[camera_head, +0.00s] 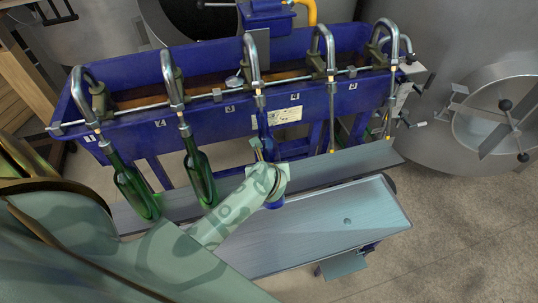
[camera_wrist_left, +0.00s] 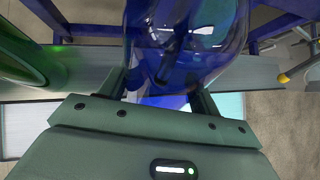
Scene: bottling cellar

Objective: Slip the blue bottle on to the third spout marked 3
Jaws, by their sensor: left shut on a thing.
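The blue bottle (camera_head: 264,122) is upright under the third spout (camera_head: 251,62) from the left. Its neck top is right by the spout's lower end; no length of tube shows beside it, and I cannot tell how far the spout is inside. My left gripper (camera_head: 259,150) is shut on the bottle, and my arm hides much of its body. In the left wrist view, the blue bottle (camera_wrist_left: 187,35) fills the top middle between the two fingers of my gripper (camera_wrist_left: 160,88). My right gripper is not in view.
Green bottles hang on the first (camera_head: 137,193) and second (camera_head: 200,177) spouts, close left of my arm. The fourth (camera_head: 324,50) and fifth (camera_head: 384,42) spouts are empty. A grey bench (camera_head: 345,222) stands in front, its top clear. The blue trough (camera_head: 215,112) is behind.

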